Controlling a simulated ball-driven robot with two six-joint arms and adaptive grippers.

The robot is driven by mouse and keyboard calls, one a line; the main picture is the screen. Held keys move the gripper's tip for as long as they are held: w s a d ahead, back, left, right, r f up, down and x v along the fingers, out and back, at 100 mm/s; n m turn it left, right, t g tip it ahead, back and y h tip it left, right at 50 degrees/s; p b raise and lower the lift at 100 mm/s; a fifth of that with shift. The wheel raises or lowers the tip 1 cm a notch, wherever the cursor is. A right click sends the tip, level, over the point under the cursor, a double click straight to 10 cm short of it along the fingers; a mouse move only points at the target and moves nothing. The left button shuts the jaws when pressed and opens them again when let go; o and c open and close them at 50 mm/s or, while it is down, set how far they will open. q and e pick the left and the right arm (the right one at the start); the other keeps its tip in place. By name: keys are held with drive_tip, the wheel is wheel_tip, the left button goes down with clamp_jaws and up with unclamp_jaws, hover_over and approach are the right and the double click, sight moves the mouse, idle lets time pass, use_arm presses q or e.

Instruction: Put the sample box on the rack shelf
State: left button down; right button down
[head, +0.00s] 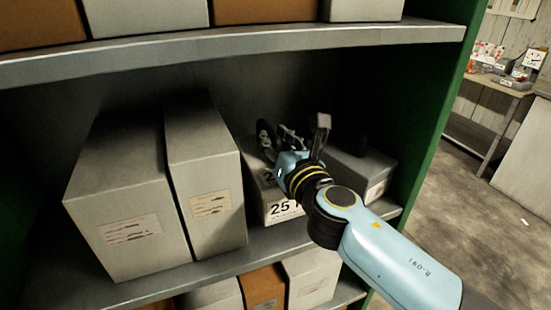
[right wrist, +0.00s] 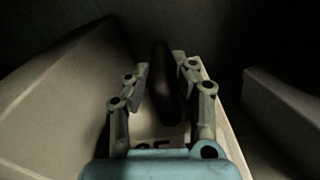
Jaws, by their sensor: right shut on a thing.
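The sample box (head: 283,208), pale with a number label starting "25", is inside the middle rack shelf (head: 262,243), between a tall grey box and a low grey box. It looks upright; I cannot tell whether its base touches the shelf board. My right gripper (head: 291,136) reaches in over it from the front right and partly covers its top and label. In the right wrist view the gripper (right wrist: 160,75) is shut on the dark handle (right wrist: 161,85) on top of the pale sample box (right wrist: 218,112). My left gripper is not in view.
Two tall grey boxes (head: 205,180) stand close on the left. A low grey box (head: 362,170) with a dark handle stands close on the right. The upper shelf (head: 240,46) lies above my gripper, and a green rack post (head: 437,130) is at right.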

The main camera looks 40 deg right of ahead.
drive_tip(key=shift+f+b, duration=1)
drive_tip(key=shift+f, duration=0.65)
drive_tip(key=shift+f, duration=0.2)
drive_tip(key=c, duration=1.1)
unclamp_jaws()
drive_tip(key=shift+s, duration=0.1)
drive_tip(key=shift+f, duration=0.1)
drive_tip(key=b+v, duration=0.2)
drive_tip(key=v, duration=0.4)
drive_tip(key=b+v, duration=0.2)
drive_tip(key=v, duration=0.4)
drive_tip(key=shift+d+r, duration=0.1)
drive_tip(key=shift+r, duration=0.1)
